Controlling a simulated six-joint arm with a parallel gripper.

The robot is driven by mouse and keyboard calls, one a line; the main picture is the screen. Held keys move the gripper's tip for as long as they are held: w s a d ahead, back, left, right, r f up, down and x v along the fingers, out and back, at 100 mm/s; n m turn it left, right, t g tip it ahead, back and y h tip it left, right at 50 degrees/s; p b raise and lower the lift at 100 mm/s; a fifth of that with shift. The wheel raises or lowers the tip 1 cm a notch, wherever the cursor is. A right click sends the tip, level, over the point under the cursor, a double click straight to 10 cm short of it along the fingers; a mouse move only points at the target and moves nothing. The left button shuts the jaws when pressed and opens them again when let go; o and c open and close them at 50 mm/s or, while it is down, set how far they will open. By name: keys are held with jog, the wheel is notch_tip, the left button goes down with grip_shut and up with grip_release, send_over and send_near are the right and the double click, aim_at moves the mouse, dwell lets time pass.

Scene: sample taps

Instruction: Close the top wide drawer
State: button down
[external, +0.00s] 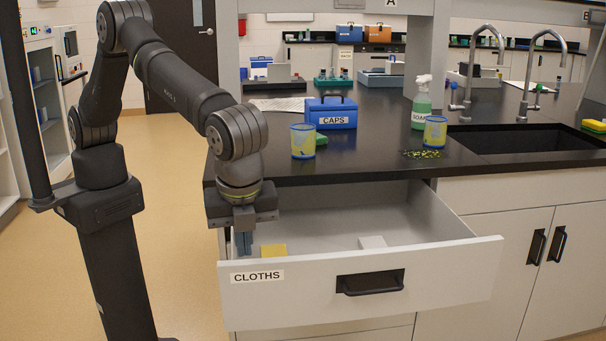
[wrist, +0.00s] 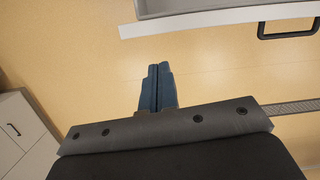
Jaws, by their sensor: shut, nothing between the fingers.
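The top wide drawer (external: 300,290), light grey with a "CLOTHS" label, is pulled out well below the black countertop. Its dark handle (external: 370,283) is at the middle of the front. Inside are a yellow block (external: 273,251) and a white block (external: 372,242). My gripper (external: 244,252) shows near the drawer's left end, its blue fingers shut and empty. In the wrist view the fingers (wrist: 157,68) point over bare floor. The drawer front (wrist: 225,18) and its handle (wrist: 288,25) lie ahead at the top, apart from the fingers.
On the countertop (external: 380,165) are a blue CAPS box (external: 332,113), two yellow-blue cups (external: 303,141) (external: 435,132), a green spray bottle (external: 421,102) and a sink (external: 530,138). Cabinet doors (external: 530,260) stand to the right. The floor (external: 180,230) to the left is clear.

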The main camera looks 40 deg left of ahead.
aim_at(229, 298)
jog(key=s+f+m, duration=0.1)
jog(key=s+f, duration=0.3)
jog(key=s, duration=0.2)
jog(key=x, duration=0.3)
jog(key=w+x, duration=0.1)
jog(key=x, duration=0.2)
jog(key=w+a+x, duration=0.1)
jog(key=x, duration=0.3)
jog(key=shift+d+r, duration=0.1)
jog(key=shift+r, duration=0.2)
jog(key=shift+w+a, duration=0.7)
jog(key=shift+w, duration=0.05)
jog(key=w+a, duration=2.2)
